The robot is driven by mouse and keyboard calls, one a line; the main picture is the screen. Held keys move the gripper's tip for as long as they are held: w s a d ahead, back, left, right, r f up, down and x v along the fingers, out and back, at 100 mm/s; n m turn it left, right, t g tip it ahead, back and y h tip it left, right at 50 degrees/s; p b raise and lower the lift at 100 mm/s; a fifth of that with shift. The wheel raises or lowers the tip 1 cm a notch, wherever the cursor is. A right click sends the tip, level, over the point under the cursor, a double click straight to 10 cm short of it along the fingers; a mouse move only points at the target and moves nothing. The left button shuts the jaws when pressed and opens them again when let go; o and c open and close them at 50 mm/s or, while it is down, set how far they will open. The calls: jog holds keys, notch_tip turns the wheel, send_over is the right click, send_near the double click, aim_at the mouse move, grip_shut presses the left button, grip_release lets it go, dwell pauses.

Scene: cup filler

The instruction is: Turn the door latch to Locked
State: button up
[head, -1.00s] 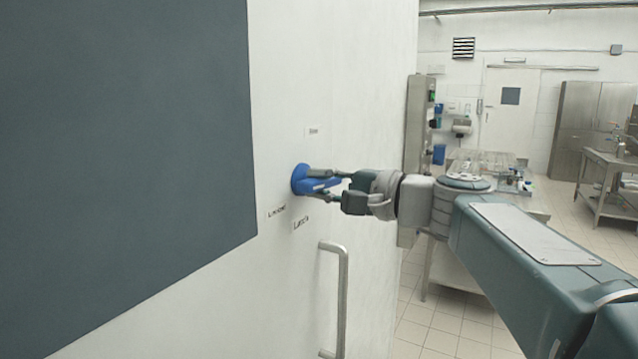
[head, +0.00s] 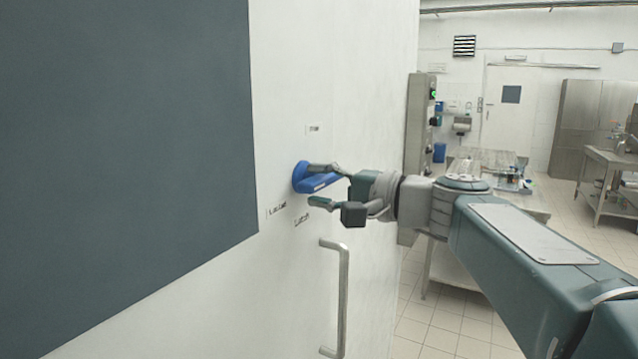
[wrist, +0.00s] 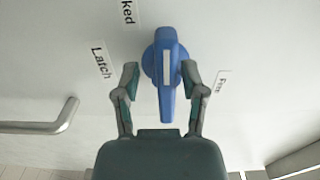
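The blue door latch (head: 318,182) is mounted on the white door. Its handle points right, toward my gripper, in the head view. In the wrist view the latch (wrist: 167,75) shows a pale stripe along its handle. My gripper (head: 322,185) is open, with one finger above the handle and one below. In the wrist view its fingertips (wrist: 158,76) stand on either side of the handle with gaps showing. A "Latch" label (wrist: 101,60) is left of the latch in the wrist view, a label ending in "ked" (wrist: 127,12) above it, and a "Free" label (wrist: 222,81) at right.
A metal door handle (head: 343,300) stands out below the latch. A large dark panel (head: 120,150) covers the door's left part. Right of the door, a room holds steel tables (head: 610,165) and cabinets (head: 580,115).

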jog(key=shift+r, duration=0.1)
jog(key=shift+s+d, duration=0.1)
jog(key=shift+d, duration=0.05)
jog(key=v, duration=1.1)
jog(key=shift+d, duration=0.2)
jog(key=shift+s, duration=0.15)
jog(key=s+a+f+n+g+h, duration=0.1)
jog(key=s+a+f+g+h, duration=0.15)
jog(key=f, duration=0.55)
jog(key=s+a+f+g+h, duration=0.15)
jog(key=s+f+h, duration=0.25)
jog(key=f, duration=0.4)
jog(key=s+d+f+n+h, duration=0.2)
jog(key=s+f+h, duration=0.2)
jog(key=f, duration=0.2)
jog(key=s+d+f+n+h, duration=0.3)
jog(key=s+f+h, duration=0.1)
jog(key=f, duration=0.3)
jog(key=shift+s+d+n, duration=0.15)
jog(key=shift+s+n, duration=0.15)
jog(key=shift+s, duration=0.3)
